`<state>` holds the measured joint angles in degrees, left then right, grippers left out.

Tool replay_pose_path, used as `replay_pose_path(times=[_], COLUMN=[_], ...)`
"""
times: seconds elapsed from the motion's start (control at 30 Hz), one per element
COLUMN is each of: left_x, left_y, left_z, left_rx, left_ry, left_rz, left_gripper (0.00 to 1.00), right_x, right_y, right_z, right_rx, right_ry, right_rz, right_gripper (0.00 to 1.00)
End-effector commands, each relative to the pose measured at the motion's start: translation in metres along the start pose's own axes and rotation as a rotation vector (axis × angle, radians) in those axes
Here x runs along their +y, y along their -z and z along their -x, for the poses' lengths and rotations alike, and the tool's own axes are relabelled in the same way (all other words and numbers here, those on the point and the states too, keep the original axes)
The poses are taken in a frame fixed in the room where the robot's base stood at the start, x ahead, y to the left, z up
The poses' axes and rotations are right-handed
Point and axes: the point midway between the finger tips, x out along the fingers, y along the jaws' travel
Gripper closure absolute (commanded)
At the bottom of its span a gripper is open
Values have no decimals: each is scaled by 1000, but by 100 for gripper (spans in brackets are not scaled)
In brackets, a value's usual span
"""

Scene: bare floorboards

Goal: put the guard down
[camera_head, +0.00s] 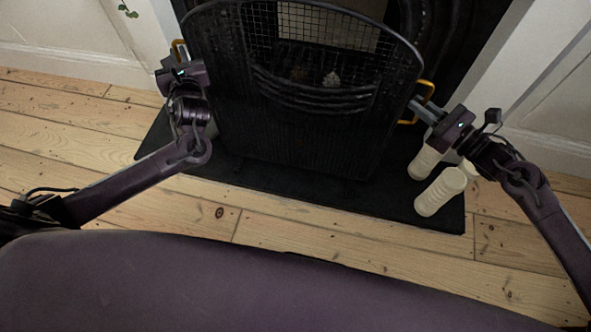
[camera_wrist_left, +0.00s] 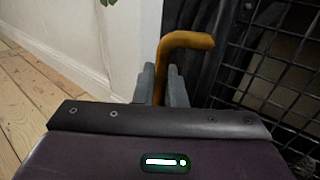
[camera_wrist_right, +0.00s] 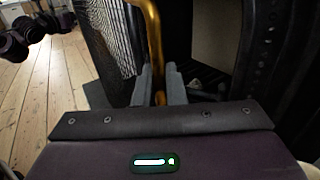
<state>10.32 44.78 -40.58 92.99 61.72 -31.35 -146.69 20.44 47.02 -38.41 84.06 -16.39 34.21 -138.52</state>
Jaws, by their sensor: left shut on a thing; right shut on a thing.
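The guard (camera_head: 310,130) is a black mesh fire screen with a curved top and a brass handle on each side. It stands upright in front of the fireplace, over the dark hearth slab; whether its foot touches the slab I cannot tell. My left gripper (camera_head: 180,52) is shut on the left brass handle (camera_wrist_left: 185,42), which rises between its fingers (camera_wrist_left: 162,88) in the left wrist view. My right gripper (camera_head: 418,104) is shut on the right brass handle (camera_wrist_right: 153,40), which also shows between its fingers (camera_wrist_right: 160,86) in the right wrist view.
The dark hearth slab (camera_head: 265,190) lies on the floorboards (camera_head: 200,205). Cream bottle-like objects (camera_head: 440,191) stand or lie on its right end, close to my right arm. The fireplace opening is behind the guard. White wall panels flank it.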

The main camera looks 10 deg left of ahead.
Motion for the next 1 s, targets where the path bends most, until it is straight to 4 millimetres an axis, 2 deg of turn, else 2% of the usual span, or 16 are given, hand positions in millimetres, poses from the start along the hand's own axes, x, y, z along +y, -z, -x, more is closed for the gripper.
replay_pose_path(times=[0.03,0.07,0.23,0.5,0.63,1.0], left_x=[1,1,1,0,-1,0], left_y=[2,5,2,3,4,4], left_z=[-1,0,0,1,11,86], left_rx=[-7,-1,-1,0,1,4], left_ry=[-3,-2,-1,1,3,1], left_rz=[3,0,0,0,0,3], left_gripper=[100,88,68,68,68,68], right_x=[-2,-1,-1,0,0,0], right_y=[2,5,3,3,3,3], right_z=[0,0,0,0,0,0], right_rx=[-6,0,0,0,0,0], right_ry=[2,2,1,0,0,0], right_rz=[5,1,1,0,0,0], right_gripper=[100,88,68,68,68,68])
